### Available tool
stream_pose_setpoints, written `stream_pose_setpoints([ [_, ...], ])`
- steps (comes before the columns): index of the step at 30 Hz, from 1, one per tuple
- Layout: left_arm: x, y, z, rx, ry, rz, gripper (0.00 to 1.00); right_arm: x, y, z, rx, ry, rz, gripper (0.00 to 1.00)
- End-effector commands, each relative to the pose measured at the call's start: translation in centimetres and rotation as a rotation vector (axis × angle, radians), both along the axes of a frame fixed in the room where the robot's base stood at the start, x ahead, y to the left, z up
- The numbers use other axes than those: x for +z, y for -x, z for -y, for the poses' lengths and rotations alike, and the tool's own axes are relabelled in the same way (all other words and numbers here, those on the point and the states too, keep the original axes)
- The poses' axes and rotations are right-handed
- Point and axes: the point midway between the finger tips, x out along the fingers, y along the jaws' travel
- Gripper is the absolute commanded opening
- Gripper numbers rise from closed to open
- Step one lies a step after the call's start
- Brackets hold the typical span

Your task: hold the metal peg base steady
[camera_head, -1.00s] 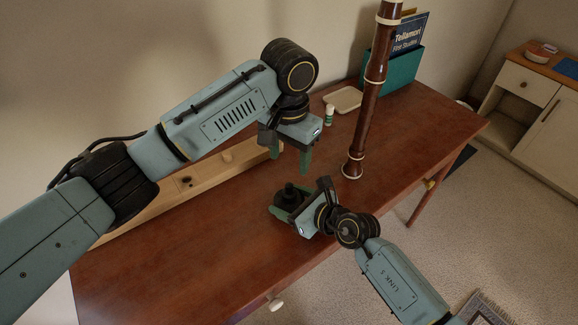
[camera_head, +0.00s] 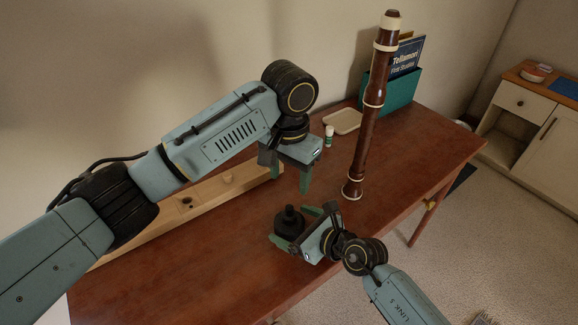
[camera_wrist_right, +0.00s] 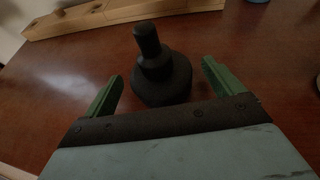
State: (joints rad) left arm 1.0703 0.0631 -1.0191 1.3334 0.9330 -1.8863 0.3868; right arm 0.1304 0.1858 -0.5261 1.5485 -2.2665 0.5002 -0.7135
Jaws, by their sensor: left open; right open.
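The peg base (camera_head: 289,223) is a dark, round, stepped piece with an upright peg, standing on the wooden table. It also shows in the right wrist view (camera_wrist_right: 160,75), upright between and just beyond my open green fingers. My right gripper (camera_head: 285,225) is open, low at the table, with its fingers on either side of the base. In the wrist view a gap shows on both sides of the base. My left gripper (camera_head: 290,180) is open and empty, pointing down above the table behind the base. A brown recorder-like instrument (camera_head: 368,110) stands upright to the right.
A long pale wooden block (camera_head: 220,185) with holes lies along the back of the table (camera_head: 180,265). A small green-and-white bottle (camera_head: 329,136), a cream tray (camera_head: 343,121) and a teal book holder (camera_head: 400,90) stand at the back right. The table's front left is clear.

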Motion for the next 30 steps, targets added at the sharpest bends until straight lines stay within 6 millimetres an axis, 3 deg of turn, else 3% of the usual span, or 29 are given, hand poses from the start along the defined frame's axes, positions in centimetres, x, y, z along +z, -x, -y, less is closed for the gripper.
stream_pose_setpoints([
  [9, 2.2, 0.0, 0.0, 0.0, 0.001, 0.001, 0.57, 2.9, 4.6, 5.0, 0.001, 0.004, -0.001, 0.92],
  [15, 2.7, 0.0, 0.0, 0.0, 0.0, 0.0, 0.57, 4.1, 6.6, 7.2, 0.0, 0.001, -0.001, 0.92],
  [30, 2.8, 0.0, 0.0, 0.0, 0.0, 0.0, 0.57, 4.6, 7.3, 8.0, 0.0, 0.0, 0.0, 0.92],
])
